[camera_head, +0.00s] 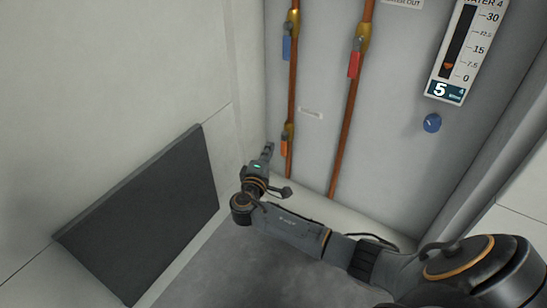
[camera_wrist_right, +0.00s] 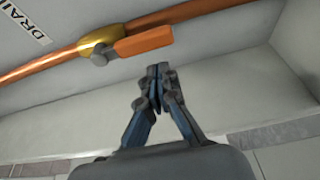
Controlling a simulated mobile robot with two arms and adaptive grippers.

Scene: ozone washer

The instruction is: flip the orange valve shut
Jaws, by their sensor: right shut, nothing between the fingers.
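The orange valve handle (camera_head: 284,145) is low on the left copper pipe in the head view. In the right wrist view the orange handle (camera_wrist_right: 145,40) lies roughly along the pipe, joined to a brass valve body (camera_wrist_right: 98,42). My right gripper (camera_head: 268,148) is just left of the handle in the head view. In the wrist view its fingertips (camera_wrist_right: 158,70) are together and empty, close to the handle's free end; I cannot tell whether they touch it. My left gripper is out of view.
A blue valve handle (camera_head: 287,47) sits higher on the same pipe. A red handle (camera_head: 354,64) is on the right pipe. A blue knob (camera_head: 432,123) and a gauge (camera_head: 459,50) are at the right. A dark panel (camera_head: 145,215) is at the left.

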